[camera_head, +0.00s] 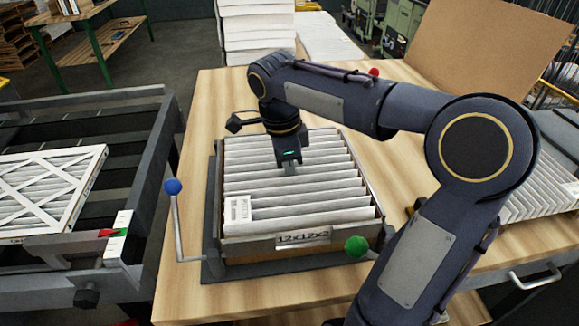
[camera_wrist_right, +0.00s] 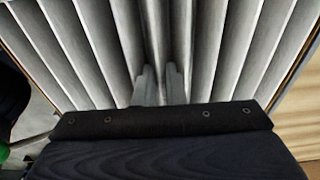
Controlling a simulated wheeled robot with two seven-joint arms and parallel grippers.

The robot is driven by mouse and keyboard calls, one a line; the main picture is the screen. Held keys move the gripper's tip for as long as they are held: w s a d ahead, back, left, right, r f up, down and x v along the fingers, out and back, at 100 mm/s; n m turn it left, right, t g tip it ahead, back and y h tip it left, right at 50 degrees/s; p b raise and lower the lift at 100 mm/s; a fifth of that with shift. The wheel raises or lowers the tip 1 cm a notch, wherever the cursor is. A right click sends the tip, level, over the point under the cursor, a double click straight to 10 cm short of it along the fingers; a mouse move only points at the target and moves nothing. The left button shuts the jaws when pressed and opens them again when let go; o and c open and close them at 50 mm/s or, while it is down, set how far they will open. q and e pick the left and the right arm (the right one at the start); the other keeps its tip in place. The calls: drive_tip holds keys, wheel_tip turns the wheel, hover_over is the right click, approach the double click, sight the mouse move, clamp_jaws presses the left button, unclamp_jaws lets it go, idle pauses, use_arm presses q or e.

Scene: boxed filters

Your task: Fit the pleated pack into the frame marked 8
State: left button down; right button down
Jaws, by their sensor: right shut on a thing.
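The white pleated pack (camera_head: 300,188) lies within the walls of a box frame on the bench, its pleats running left to right in the head view. A small printed label (camera_head: 238,212) is at its near left corner. The frame's front wall (camera_head: 335,237) carries a tag reading 12x12x2; I see no 8 on it. I cannot tell whether the pack sits fully down. My right gripper (camera_head: 289,168) points down over the pack's middle. In the right wrist view its fingers (camera_wrist_right: 161,82) are shut on a pleat of the pack (camera_wrist_right: 95,45). My left gripper is out of view.
A dark fixture (camera_head: 212,200) holds the frame, with blue-knobbed (camera_head: 173,187) and green-knobbed (camera_head: 356,246) levers. A conveyor (camera_head: 135,190) at left bears a finished-looking filter (camera_head: 45,190). More pleated material (camera_head: 540,192) lies at right. A brown board (camera_head: 490,45) stands behind.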

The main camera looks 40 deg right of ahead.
drive_tip(key=shift+f+b, duration=0.4)
drive_tip(key=shift+f, duration=0.25)
drive_tip(key=c, duration=1.8)
unclamp_jaws()
drive_tip(key=shift+r, duration=0.15)
drive_tip(key=shift+r+p, duration=2.05)
drive_tip(key=shift+r, duration=0.15)
drive_tip(key=o, duration=0.6)
